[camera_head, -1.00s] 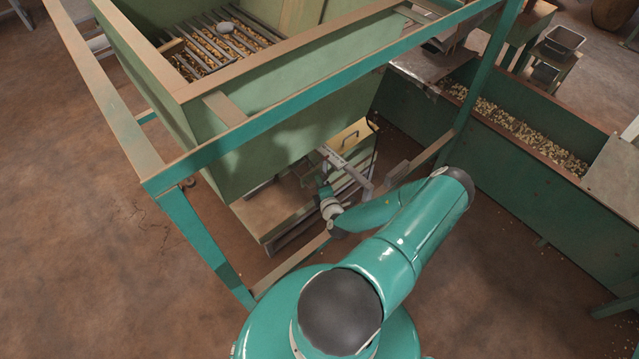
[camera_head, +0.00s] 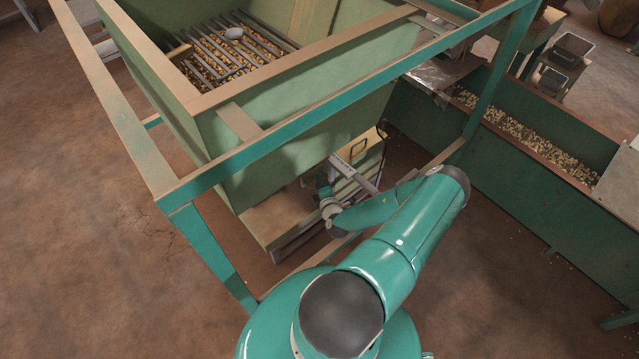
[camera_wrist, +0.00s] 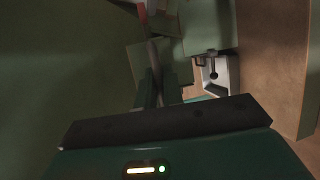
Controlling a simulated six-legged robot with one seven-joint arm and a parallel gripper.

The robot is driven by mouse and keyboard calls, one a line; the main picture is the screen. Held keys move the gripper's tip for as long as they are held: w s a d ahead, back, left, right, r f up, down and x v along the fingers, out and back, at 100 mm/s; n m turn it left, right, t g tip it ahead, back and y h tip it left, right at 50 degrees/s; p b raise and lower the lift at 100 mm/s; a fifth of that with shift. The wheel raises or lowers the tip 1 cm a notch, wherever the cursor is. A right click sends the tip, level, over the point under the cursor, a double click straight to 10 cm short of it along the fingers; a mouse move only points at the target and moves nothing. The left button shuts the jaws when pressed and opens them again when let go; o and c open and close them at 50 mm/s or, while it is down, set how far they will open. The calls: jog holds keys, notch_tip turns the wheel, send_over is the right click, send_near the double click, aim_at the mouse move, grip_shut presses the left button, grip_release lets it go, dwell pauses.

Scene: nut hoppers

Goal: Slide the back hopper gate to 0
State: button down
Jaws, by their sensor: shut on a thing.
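The green hopper (camera_head: 290,125) stands in a teal frame, with nuts under a bar grate in its top. Below it, a pale grey bar with dark marks (camera_head: 343,167) sticks out beside the outlet. My gripper (camera_head: 326,192) is low at the hopper's underside, left of this bar. In the wrist view my gripper (camera_wrist: 150,92) is shut around a thin grey bar (camera_wrist: 154,58), which seems to be the gate's handle. The gate plate itself and the exact contact are mostly hidden in shadow. I cannot read the scale.
A teal frame rail (camera_head: 330,68) crosses above my arm, and a lower rail (camera_head: 300,272) runs close under it. A green trough of nuts (camera_head: 520,130) stands at the right. The floor at left is clear.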

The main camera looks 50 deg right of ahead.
jog(key=shift+w+d, duration=0.1)
jog(key=shift+w, duration=0.2)
jog(key=c, duration=1.5)
grip_release()
jog(key=shift+r, duration=0.1)
jog(key=shift+s, duration=0.1)
jog(key=v, duration=1.4)
jog(key=shift+f, duration=0.2)
